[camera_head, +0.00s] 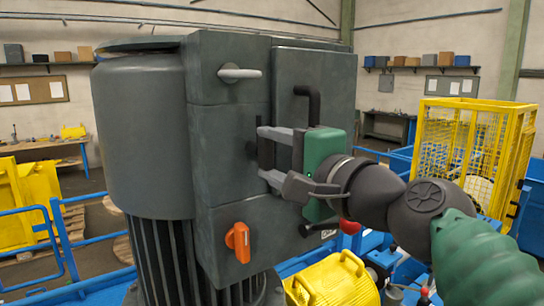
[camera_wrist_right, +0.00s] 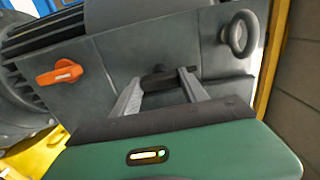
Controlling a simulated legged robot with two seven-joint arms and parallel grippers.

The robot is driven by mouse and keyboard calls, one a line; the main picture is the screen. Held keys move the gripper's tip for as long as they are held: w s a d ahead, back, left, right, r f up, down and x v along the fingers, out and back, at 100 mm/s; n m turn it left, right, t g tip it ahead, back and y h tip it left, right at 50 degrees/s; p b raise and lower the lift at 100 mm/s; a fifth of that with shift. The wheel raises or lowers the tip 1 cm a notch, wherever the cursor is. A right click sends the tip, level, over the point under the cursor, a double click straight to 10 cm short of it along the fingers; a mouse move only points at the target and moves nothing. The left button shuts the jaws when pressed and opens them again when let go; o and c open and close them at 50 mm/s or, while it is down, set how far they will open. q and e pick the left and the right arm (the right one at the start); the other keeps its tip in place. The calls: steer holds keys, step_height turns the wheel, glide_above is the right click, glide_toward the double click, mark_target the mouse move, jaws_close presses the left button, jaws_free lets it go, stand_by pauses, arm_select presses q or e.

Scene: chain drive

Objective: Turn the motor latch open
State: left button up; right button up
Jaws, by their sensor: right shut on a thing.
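The motor (camera_head: 145,140) is a large grey cylinder with a grey box-shaped housing (camera_head: 228,150) on its side. My right gripper (camera_head: 262,155) reaches in from the right with its fingers at the housing's front face. In the right wrist view my gripper (camera_wrist_right: 158,85) has its two fingertips on either side of a small dark latch (camera_wrist_right: 158,75), and it is shut on it. In the head view the fingers mostly hide the latch. An orange handle (camera_head: 238,242) sits lower on the housing, apart from the gripper; it also shows in the right wrist view (camera_wrist_right: 62,72). My left gripper is not in view.
A yellow ribbed part (camera_head: 335,280) lies below my arm. A yellow mesh cage (camera_head: 470,140) and blue railings (camera_head: 35,245) stand farther back.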

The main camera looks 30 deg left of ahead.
steer(key=shift+a+f, duration=0.1)
steer(key=shift+f, duration=0.3)
steer(key=o, duration=1.4)
steer(key=shift+r, duration=0.2)
steer(key=shift+r, duration=0.1)
